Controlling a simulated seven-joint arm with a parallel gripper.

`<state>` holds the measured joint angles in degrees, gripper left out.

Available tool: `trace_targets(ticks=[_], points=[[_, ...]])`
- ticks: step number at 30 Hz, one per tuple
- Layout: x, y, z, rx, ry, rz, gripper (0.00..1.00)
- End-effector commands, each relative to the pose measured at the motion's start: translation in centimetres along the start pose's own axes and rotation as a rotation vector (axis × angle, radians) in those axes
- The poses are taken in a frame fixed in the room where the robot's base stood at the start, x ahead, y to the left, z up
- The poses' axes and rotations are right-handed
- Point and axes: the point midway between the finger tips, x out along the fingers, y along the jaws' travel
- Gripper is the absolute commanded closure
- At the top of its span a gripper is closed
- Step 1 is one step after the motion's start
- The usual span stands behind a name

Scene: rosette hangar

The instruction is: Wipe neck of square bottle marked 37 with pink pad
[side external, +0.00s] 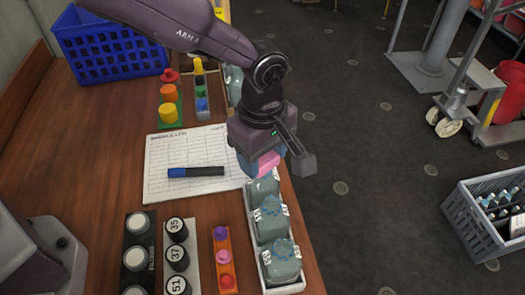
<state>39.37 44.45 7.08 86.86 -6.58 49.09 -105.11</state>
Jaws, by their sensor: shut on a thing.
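My gripper (268,160) points down over the far end of a white tray (262,284) at the table's right edge. It is shut on the pink pad (266,161), which shows between the jaws with a bluish part beside it. Several grey-blue square bottles stand in a row in the tray. The nearest bottle (282,263) and the middle bottle (269,223) show clearly. A farther bottle (262,190) is just below the pad and partly hidden by my gripper. Their small labels are too small to read, so I cannot tell which is 37. Contact between pad and bottle is unclear.
Black caps marked 35, 37 (178,258) and 51 stand in a white rack. A marker (195,172) lies on a log sheet (165,150). A blue basket (108,48) and colored pegs stand farther back. The floor and a grey crate (485,225) lie right.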

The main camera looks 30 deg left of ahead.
Motion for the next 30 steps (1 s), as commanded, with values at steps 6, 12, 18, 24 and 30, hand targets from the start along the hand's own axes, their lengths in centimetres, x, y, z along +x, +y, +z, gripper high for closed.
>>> trace_targets(ticks=[6, 12, 18, 24, 30], points=[[0.21, -0.01, 0.0, 0.0, 0.0, 0.0, 0.73], [0.24, 0.14, 0.09, 0.0, 0.0, 0.0, 0.73], [0.14, 0.78, 0.48, 0.0, -0.001, 0.001, 0.73], [0.13, 0.77, 0.47, 0.0, 0.0, 0.0, 0.73], [0.16, 0.33, 0.2, 0.0, 0.0, -0.001, 0.73]])
